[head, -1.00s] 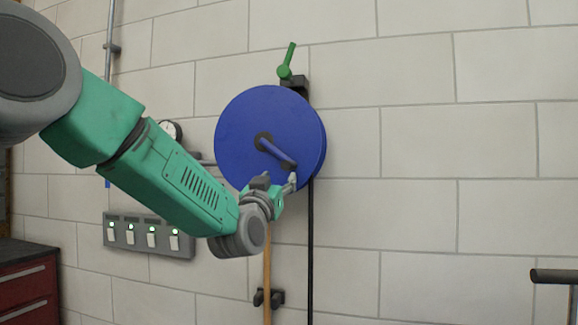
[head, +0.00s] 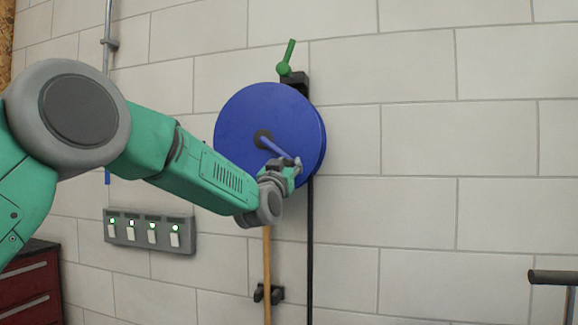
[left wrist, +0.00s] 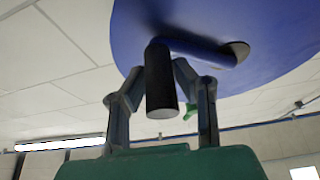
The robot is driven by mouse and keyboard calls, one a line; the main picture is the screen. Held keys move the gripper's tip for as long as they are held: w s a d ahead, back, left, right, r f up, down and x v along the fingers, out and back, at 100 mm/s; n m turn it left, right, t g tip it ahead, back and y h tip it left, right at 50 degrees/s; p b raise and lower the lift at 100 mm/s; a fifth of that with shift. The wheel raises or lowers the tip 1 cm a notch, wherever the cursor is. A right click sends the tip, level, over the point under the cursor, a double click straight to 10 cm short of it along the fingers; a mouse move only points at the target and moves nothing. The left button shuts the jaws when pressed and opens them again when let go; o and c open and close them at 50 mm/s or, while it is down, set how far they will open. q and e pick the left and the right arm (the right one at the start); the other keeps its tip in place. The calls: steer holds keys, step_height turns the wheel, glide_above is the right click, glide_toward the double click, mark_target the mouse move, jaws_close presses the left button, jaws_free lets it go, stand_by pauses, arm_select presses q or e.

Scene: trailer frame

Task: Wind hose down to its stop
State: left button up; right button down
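A blue hose reel (head: 240,125) is mounted on the wall, with a crank arm (head: 271,146) pointing to the lower right from its dark hub. A black hose (head: 310,250) hangs straight down from the reel's right side; its lower end is out of view. My left gripper (head: 291,168) is at the crank's outer end and covers the knob in the head view. In the left wrist view, the black crank knob (left wrist: 161,85) stands between the two fingertips of my left gripper (left wrist: 160,75), which close against its sides. My right gripper is not in view.
A green lever (head: 287,58) on a dark bracket is above the reel. A wooden pole (head: 267,250) hangs below it at a black clip (head: 275,294). A switch panel (head: 150,232) and red drawers (head: 32,290) are at left. A dark bar (head: 555,277) juts in at lower right.

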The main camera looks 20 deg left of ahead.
arm_select(q)
jaws_close()
steer(key=shift+f, duration=0.15)
steer(key=shift+a+f+m+h+b, duration=0.5)
steer(key=shift+f+m+h+b, duration=0.1)
steer(key=shift+m, duration=0.6)
steer(key=shift+s+a+f+m+g+h+b, duration=0.15)
steer(key=shift+a+f+m+h+b, duration=0.15)
steer(key=shift+a+f+m+h, duration=0.5)
steer(key=shift+w+a+f+m+g+h+b, duration=0.1)
steer(key=shift+a+f+m+h+b, duration=0.15)
steer(key=shift+a+m, duration=0.55)
steer(key=shift+s+a+f+m+g+h+b, duration=0.15)
steer(key=shift+a+f+m+h+b, duration=0.25)
steer(key=shift+m, duration=0.8)
steer(key=shift+w+a, duration=0.1)
steer(key=o, duration=0.8)
jaws_free()
steer(key=shift+o, duration=0.5)
steer(key=shift+a, duration=0.15)
